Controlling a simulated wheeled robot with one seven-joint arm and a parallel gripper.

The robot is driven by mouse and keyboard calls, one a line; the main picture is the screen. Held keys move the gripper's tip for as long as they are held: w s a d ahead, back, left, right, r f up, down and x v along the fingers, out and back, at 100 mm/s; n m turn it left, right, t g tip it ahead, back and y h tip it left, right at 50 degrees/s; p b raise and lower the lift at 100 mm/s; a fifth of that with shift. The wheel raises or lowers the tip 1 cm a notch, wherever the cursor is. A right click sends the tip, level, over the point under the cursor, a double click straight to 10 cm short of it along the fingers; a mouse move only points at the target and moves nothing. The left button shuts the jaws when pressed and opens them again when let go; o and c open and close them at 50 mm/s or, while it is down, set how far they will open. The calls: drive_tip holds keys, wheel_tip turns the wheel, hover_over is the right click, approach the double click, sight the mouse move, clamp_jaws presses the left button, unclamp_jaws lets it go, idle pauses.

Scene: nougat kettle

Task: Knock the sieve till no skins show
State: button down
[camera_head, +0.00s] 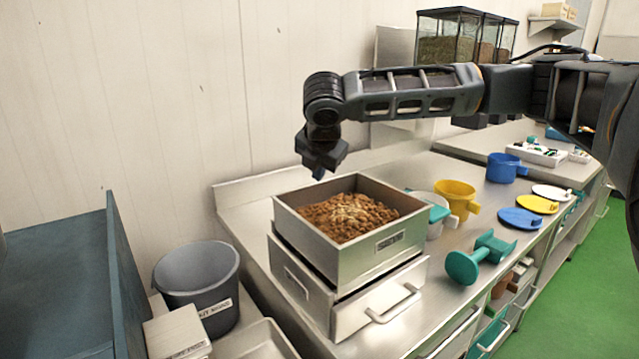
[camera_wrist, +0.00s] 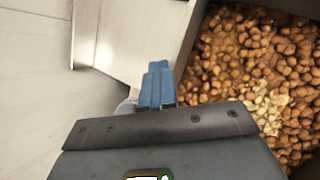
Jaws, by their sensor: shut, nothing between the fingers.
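The sieve (camera_head: 401,241) is a square metal box full of brown nuts (camera_head: 335,217), set on a metal drawer unit (camera_head: 352,316) on the steel bench. A paler patch of what look like skins (camera_head: 352,208) lies on top of the nuts, and it also shows in the wrist view (camera_wrist: 268,108). My gripper (camera_head: 318,175) points down, above the sieve's back left rim and apart from it. In the wrist view its blue fingers (camera_wrist: 156,84) are shut and empty beside the sieve's wall. The mesh under the nuts is hidden.
A grey bucket (camera_head: 195,285) with a label stands at the left, near a blue-grey panel (camera_head: 75,290). The wall is close behind.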

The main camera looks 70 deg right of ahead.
drive_tip(key=shift+s+a+f+y, duration=0.1)
drive_tip(key=shift+a+f+y, duration=0.05)
drive_tip(key=shift+f, duration=0.35)
drive_tip(key=shift+s+a+f+y, duration=0.1)
drive_tip(key=shift+f+y, duration=0.05)
drive_tip(key=shift+f, duration=0.3)
drive_tip(key=shift+w+d+r+p, duration=0.1)
drive_tip(key=shift+w+r+p, duration=0.1)
drive_tip(key=shift+r+p, duration=0.45)
drive_tip(key=r+p, duration=0.3)
drive_tip(key=w+d+r+p, duration=0.1)
drive_tip(key=r, duration=0.1)
drive_tip(key=shift+w+r+p, duration=0.1)
drive_tip(key=shift+r+p, duration=0.05)
drive_tip(key=shift+p, duration=0.2)
